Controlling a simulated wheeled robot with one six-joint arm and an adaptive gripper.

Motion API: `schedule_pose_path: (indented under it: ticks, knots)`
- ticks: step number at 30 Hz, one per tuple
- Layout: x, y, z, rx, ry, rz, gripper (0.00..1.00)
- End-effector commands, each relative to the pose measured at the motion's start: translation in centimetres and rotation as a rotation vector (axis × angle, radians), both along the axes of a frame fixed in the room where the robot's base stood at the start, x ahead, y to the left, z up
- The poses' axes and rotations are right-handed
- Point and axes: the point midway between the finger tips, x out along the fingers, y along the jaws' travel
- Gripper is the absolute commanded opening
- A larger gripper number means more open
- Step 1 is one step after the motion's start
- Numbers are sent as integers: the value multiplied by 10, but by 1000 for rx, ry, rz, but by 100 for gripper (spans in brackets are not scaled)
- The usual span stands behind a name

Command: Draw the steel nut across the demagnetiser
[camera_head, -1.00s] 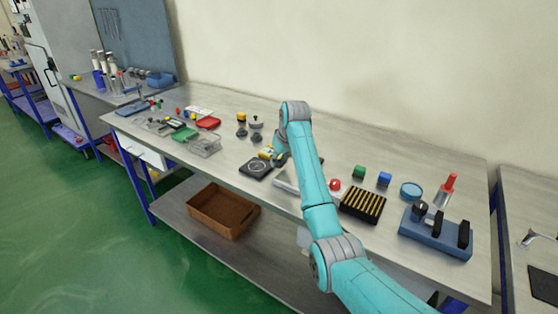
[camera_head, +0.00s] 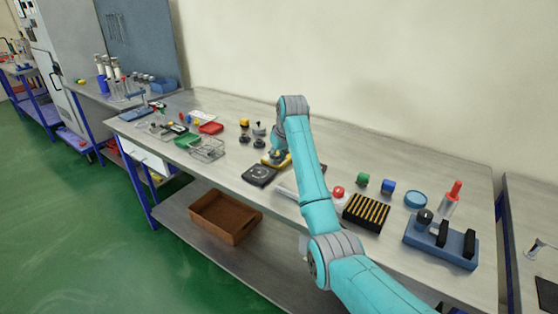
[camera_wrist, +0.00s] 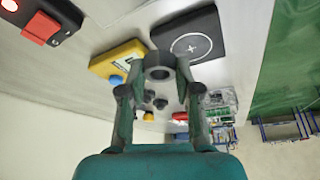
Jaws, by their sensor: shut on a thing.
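The steel nut (camera_wrist: 158,67) is a grey ring, held between the fingertips of my gripper (camera_wrist: 158,74). My gripper is shut on it. In the wrist view the nut appears in front of the gap between a yellow device (camera_wrist: 122,60) and a black block (camera_wrist: 200,30) marked with a white circle and cross. A dark box (camera_wrist: 62,12) with a red switch and a lit lamp, which looks like the demagnetiser, is at the top left, cut by the frame. In the head view my arm hides the nut and part of a light metal slab (camera_head: 287,190) beside the black block (camera_head: 259,176).
The back of the bench is mostly clear.

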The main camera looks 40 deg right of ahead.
Motion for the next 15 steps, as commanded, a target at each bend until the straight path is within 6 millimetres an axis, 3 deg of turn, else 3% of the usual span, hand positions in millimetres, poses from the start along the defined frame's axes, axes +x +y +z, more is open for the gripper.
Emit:
schedule_pose_path:
  ticks: [15]
  knots:
    - [6, 7, 22, -1, 0, 2, 0]
